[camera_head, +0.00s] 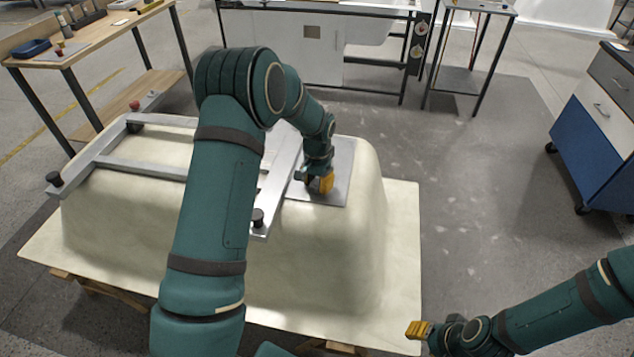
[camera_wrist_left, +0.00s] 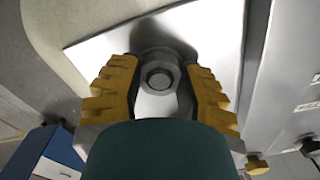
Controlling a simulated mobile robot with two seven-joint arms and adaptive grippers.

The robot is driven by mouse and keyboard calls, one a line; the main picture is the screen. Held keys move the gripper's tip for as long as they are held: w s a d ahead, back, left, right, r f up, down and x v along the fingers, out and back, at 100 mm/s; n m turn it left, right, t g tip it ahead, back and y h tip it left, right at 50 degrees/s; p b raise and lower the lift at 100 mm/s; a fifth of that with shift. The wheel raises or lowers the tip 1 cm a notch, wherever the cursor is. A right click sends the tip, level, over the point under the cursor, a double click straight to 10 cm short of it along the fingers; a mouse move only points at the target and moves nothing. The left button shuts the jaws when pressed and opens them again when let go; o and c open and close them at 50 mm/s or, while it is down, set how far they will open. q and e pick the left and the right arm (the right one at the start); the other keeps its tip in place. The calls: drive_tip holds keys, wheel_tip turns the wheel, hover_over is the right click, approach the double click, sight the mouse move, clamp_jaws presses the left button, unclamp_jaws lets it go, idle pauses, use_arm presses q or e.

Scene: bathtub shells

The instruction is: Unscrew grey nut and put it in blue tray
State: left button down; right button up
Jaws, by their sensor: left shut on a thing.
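The grey nut (camera_wrist_left: 158,76) shows in the left wrist view, around a round bolt end on a light metal plate (camera_wrist_left: 215,50). My left gripper (camera_head: 322,184) points down at this plate, on the right part of the upturned cream tub shell. Its yellow fingers (camera_wrist_left: 155,88) lie on either side of the nut and are shut on it. In the head view the gripper hides the nut. A blue tray (camera_head: 32,48) sits on the wooden workbench at the far upper left. My right gripper (camera_head: 419,330) is at the lower right, away from the shell; its finger opening is unclear.
A grey metal frame (camera_head: 145,168) with black knobs lies across the cream shell (camera_head: 345,245). The wooden workbench (camera_head: 95,32) stands at the upper left. A blue and white cabinet (camera_head: 592,125) stands at right. The floor between is clear.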

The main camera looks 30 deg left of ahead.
use_arm(q)
drive_tip(key=shift+n, duration=0.4)
drive_tip(key=c, duration=0.6)
unclamp_jaws()
drive_tip(key=shift+w, duration=0.1)
drive_tip(key=shift+c, duration=0.7)
drive_tip(key=m, duration=0.9)
drive_tip(key=shift+p, duration=0.4)
drive_tip(key=m+p, duration=0.1)
drive_tip(key=m, duration=0.3)
clamp_jaws()
